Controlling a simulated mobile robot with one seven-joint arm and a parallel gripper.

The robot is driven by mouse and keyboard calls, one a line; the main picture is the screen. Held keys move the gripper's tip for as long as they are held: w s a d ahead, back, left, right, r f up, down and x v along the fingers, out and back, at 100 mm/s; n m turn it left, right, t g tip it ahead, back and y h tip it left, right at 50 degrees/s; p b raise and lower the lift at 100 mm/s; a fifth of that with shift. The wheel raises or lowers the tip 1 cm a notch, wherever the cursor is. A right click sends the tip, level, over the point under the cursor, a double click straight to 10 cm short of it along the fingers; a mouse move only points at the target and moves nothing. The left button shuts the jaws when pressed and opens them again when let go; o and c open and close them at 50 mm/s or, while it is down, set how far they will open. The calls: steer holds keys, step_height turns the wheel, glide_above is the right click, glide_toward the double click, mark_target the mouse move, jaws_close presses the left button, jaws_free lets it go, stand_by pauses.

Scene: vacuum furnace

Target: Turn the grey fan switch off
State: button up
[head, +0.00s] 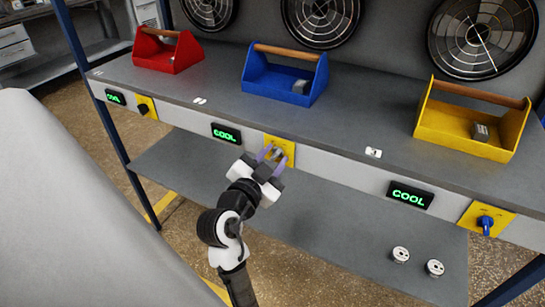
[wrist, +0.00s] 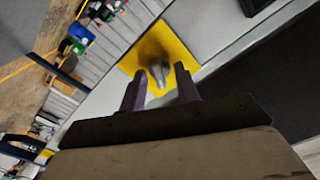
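The grey fan switch (head: 277,153) is a knob on a yellow plate on the bench's front panel, in the middle of the head view. In the wrist view the grey knob (wrist: 159,72) stands out from its yellow plate (wrist: 184,61). My gripper (head: 269,155) is at this switch, its purple fingers pointing at the plate. In the wrist view the fingers (wrist: 160,87) are apart, one on each side of the knob's outer end. I cannot tell whether either finger touches it. The fingers partly hide the knob in the head view.
A black switch (head: 143,108) sits to the left and a blue switch (head: 486,222) to the right, both on yellow plates. Green-lit displays reading COOL (head: 226,134) are on the panel. Red (head: 168,52), blue (head: 284,80) and yellow (head: 470,122) toolboxes stand on the bench before several fans.

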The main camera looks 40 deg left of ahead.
steer(key=c, duration=0.6)
steer(key=shift+c, duration=0.2)
steer(key=n+p, duration=0.1)
steer(key=n, duration=0.4)
steer(key=shift+r+n+p, duration=0.1)
steer(key=shift+n+p, duration=0.2)
steer(key=shift+n, duration=0.1)
steer(key=n+p, duration=0.2)
steer(key=n, duration=0.3)
steer(key=shift+a+n+p, duration=0.15)
steer(key=shift+n+p, duration=0.15)
steer(key=shift+n, duration=0.4)
steer(key=o, duration=0.6)
steer(key=shift+s, duration=0.1)
